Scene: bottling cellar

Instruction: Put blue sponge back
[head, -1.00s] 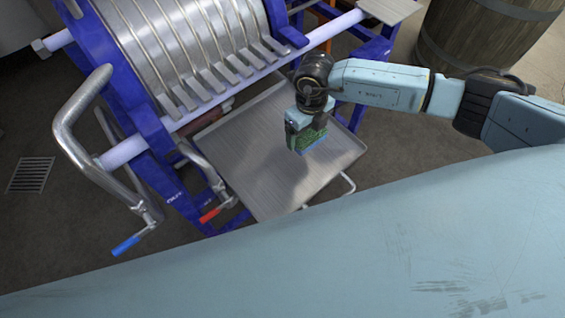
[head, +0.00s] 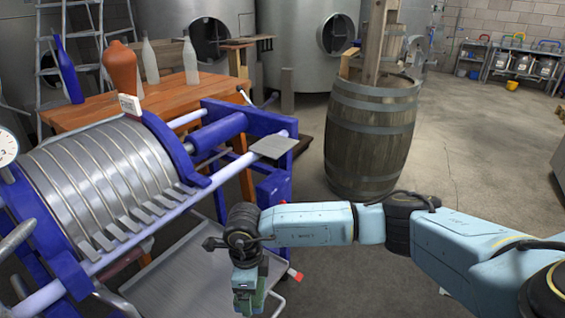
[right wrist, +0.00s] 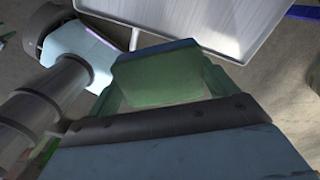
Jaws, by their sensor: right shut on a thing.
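The sponge (right wrist: 158,76) is a green block with a blue layer along its far edge in the right wrist view. My right gripper (right wrist: 160,88) is shut on it, with a finger at each side. In the head view my right gripper (head: 248,300) hangs near the bottom edge, by the right side of the metal tray (head: 180,275) under the blue-framed press. The sponge is small there, and its lower part is cut off or hidden. In the right wrist view the tray (right wrist: 225,22) lies beyond the sponge. My left gripper is not in view.
The filter press (head: 100,185) fills the left. Behind it a wooden table (head: 170,100) carries several bottles and a brown jug. A wooden barrel (head: 370,135) stands right of centre. Steel tanks (head: 310,50) line the back. The floor right of the barrel is open, up to a distant bench.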

